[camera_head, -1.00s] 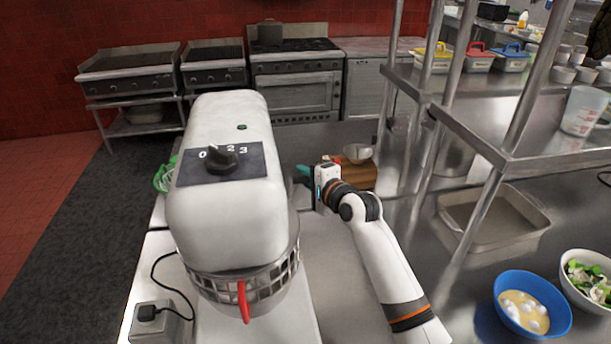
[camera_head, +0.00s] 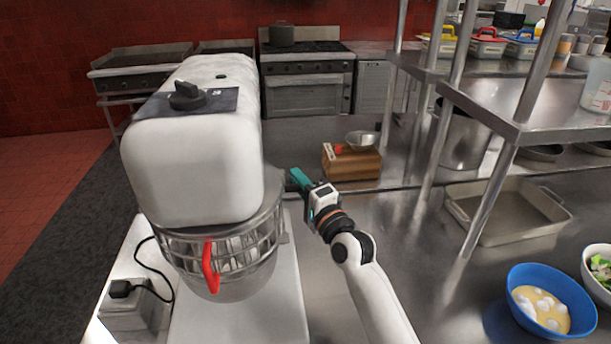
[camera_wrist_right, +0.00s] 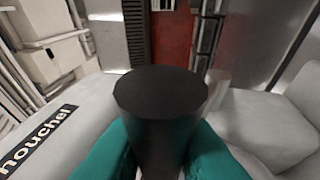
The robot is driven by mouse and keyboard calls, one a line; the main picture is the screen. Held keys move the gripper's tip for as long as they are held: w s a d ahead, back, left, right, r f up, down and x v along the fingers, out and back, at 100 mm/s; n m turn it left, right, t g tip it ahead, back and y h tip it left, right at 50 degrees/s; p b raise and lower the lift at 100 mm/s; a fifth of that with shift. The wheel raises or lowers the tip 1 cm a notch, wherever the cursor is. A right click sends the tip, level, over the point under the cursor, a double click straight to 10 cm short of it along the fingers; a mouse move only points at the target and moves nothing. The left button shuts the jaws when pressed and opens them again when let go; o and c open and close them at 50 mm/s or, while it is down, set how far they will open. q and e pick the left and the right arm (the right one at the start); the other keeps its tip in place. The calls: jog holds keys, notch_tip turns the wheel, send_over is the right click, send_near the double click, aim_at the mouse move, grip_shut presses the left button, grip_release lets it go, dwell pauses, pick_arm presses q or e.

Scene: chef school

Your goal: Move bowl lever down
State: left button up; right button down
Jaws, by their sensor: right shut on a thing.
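The white stand mixer (camera_head: 195,160) stands at the left of the head view, with a metal bowl (camera_head: 228,285) behind a wire guard that has a red handle (camera_head: 211,268). My right gripper (camera_head: 297,180) is at the mixer's right side, its teal fingers partly showing. In the right wrist view, its teal fingers (camera_wrist_right: 160,150) are shut on a black round-topped lever knob (camera_wrist_right: 160,88). The mixer's pale body fills the lower left there. The lever is hidden in the head view, so I cannot tell its angle. My left gripper is not in view.
A steel shelf rack (camera_head: 560,130) stands to the right of my arm. A metal tray (camera_head: 505,232) and a blue bowl (camera_head: 520,275) lie on the counter. A wooden block (camera_head: 352,167) with a small metal bowl (camera_head: 362,138) is beyond the gripper.

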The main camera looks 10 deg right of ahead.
notch_tip(320, 180, down, 11)
jog(key=b, duration=0.6)
jog(key=shift+s, duration=0.45)
jog(key=shift+r, duration=0.1)
dwell(0.9)
jog(key=c, duration=1.3)
grip_release()
jog(key=shift+w, duration=0.15)
jog(key=b+v, duration=0.2)
jog(key=v, duration=1)
